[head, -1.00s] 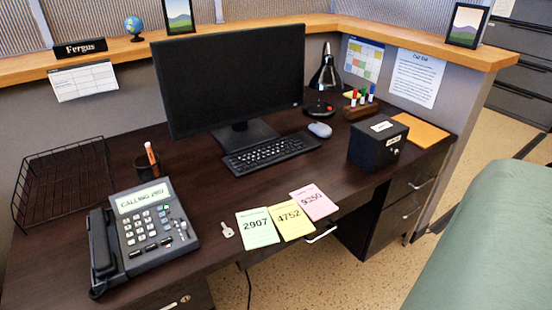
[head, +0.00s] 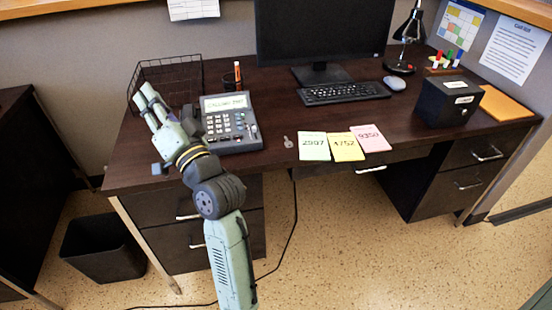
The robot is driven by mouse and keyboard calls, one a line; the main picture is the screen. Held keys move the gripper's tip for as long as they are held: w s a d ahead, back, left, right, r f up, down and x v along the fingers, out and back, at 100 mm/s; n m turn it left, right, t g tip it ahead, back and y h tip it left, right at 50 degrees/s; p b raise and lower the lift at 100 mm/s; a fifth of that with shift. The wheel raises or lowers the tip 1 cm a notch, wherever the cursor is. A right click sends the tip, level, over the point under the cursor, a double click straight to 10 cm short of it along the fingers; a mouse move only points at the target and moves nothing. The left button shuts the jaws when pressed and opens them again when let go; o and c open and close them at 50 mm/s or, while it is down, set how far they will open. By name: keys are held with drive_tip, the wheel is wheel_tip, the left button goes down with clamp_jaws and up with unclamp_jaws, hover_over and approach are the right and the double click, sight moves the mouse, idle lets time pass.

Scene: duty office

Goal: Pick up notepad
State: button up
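Three paper pads lie side by side near the front edge of the desk: a green one (head: 313,147) reading 2907, a yellow one (head: 346,148) and a pink one (head: 371,139). An orange flat pad or envelope (head: 508,105) lies at the desk's right end. I cannot tell which of these is the notepad. My gripper (head: 143,92) is over the desk's left end, in front of the wire tray and left of the phone, far from the pads. Its two fingers point up and left, with a gap between them and nothing visible in it.
The desk phone (head: 230,122) stands right beside my arm, and the wire tray (head: 180,72) is behind the gripper. A key (head: 288,142) lies left of the pads. The keyboard (head: 345,93), mouse (head: 394,83) and black box (head: 448,101) stand behind and right.

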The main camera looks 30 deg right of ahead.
drive_tip(key=s+d+f+m+g+h, duration=0.1)
drive_tip(key=d+f+m+h, duration=0.2)
drive_tip(key=d+f, duration=0.35)
drive_tip(key=s+d+f+m+h, duration=0.2)
drive_tip(key=d+f+m, duration=0.1)
drive_tip(key=d, duration=0.6)
drive_tip(key=m+g+h+b, duration=0.25)
drive_tip(key=m+h, duration=0.25)
drive_tip(key=m, duration=0.4)
approach(323, 156)
drive_tip(key=shift+g, duration=0.45)
drive_tip(key=x, duration=0.2)
drive_tip(key=p+x, duration=0.1)
drive_tip(key=x, duration=0.2)
drive_tip(key=a+x, duration=0.1)
drive_tip(key=x, duration=0.2)
drive_tip(key=shift+w+r, duration=0.15)
drive_tip(key=shift+r, duration=0.1)
clamp_jaws()
